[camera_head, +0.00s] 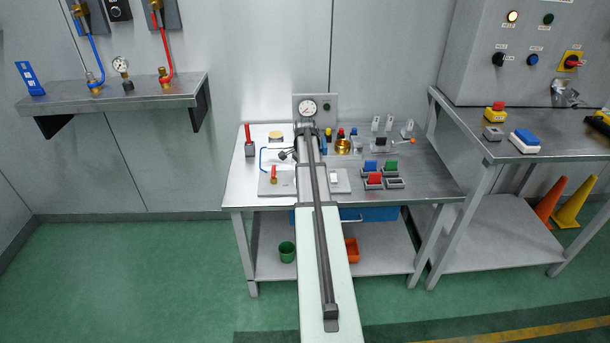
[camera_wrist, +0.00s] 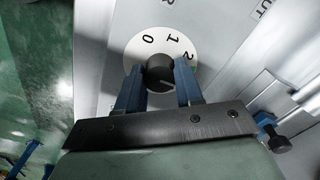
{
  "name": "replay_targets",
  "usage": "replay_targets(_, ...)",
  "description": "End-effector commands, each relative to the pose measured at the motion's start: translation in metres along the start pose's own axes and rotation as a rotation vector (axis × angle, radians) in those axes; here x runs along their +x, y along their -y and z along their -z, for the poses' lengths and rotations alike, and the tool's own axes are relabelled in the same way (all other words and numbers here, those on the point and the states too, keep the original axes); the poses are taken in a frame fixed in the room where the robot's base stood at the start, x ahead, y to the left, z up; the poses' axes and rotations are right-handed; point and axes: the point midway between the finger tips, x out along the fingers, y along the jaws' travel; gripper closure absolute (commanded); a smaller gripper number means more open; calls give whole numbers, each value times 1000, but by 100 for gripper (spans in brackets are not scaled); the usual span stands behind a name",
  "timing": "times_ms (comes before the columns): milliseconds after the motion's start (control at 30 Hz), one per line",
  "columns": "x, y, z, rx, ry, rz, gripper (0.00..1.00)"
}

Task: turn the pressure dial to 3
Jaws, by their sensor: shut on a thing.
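The pressure dial (camera_wrist: 144,43) shows in the wrist view as a white disc on a pale panel. The numbers 0, 1 and 2 are readable on it; no 3 is visible. A round black knob (camera_wrist: 159,70) sits at its middle. My gripper (camera_wrist: 158,88) has its two blue fingers on either side of the knob and is shut on it. I cannot clearly tell which number the knob points to.
A red handle (camera_head: 249,139) stands at the left. A second bench (camera_head: 560,145) is at the right.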

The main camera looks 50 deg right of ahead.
Motion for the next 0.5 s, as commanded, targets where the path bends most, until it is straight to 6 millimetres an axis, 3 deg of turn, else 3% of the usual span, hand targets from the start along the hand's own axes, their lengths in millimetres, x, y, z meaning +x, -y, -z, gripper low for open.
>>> replay_targets(133,0,0,0,-1,-1,1,94)
replay_targets(167,0,0,0,-1,-1,1,63)
replay_targets(400,0,0,0,-1,0,1,40)
replay_targets(500,0,0,0,-1,0,0,39)
